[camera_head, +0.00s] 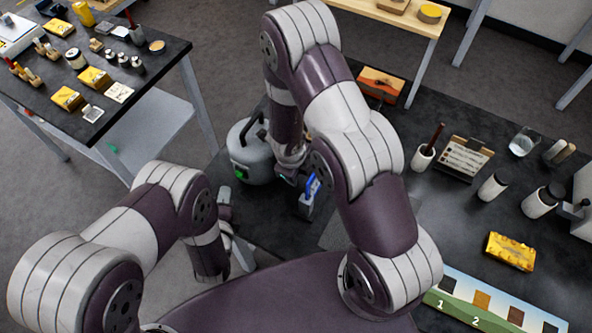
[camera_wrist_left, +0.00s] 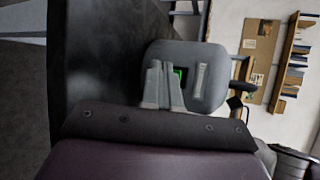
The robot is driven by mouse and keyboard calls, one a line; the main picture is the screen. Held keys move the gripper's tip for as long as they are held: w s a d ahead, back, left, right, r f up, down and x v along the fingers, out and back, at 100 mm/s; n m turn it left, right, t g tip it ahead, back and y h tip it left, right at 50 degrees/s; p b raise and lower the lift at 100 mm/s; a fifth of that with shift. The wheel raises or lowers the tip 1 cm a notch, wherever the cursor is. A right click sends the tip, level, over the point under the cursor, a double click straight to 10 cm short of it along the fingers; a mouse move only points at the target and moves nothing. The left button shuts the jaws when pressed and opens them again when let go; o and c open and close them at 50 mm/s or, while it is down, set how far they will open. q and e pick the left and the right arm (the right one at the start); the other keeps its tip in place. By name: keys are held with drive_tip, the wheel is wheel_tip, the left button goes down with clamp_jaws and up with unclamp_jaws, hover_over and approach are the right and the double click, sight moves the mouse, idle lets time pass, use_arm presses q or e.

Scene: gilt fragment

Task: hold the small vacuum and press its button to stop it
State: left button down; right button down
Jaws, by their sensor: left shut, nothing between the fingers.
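The small vacuum (camera_head: 258,160) is a grey rounded canister with a dark handle on top, standing on the dark table. A green button (camera_head: 239,172) shows on its near side. In the left wrist view the vacuum (camera_wrist_left: 207,95) is straight ahead, its green button (camera_wrist_left: 182,72) partly hidden behind my fingers. My left gripper (camera_head: 224,194) is shut and empty, in front of the button side; whether it touches is unclear. Its fingers also show in the left wrist view (camera_wrist_left: 162,80). My right gripper (camera_head: 291,174) is low at the vacuum's right side; its fingers and grip are unclear.
A small grey and blue item (camera_head: 310,191) lies beside my right wrist. A crowded dark table stands at upper left, with floor between.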

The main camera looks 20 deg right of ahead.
use_arm(q)
drive_tip(key=shift+s+a, duration=0.95)
drive_tip(key=shift+a, duration=0.25)
use_arm(e)
drive_tip(key=c, duration=0.6)
unclamp_jaws()
drive_tip(key=shift+o, duration=0.2)
drive_tip(key=shift+r, duration=0.1)
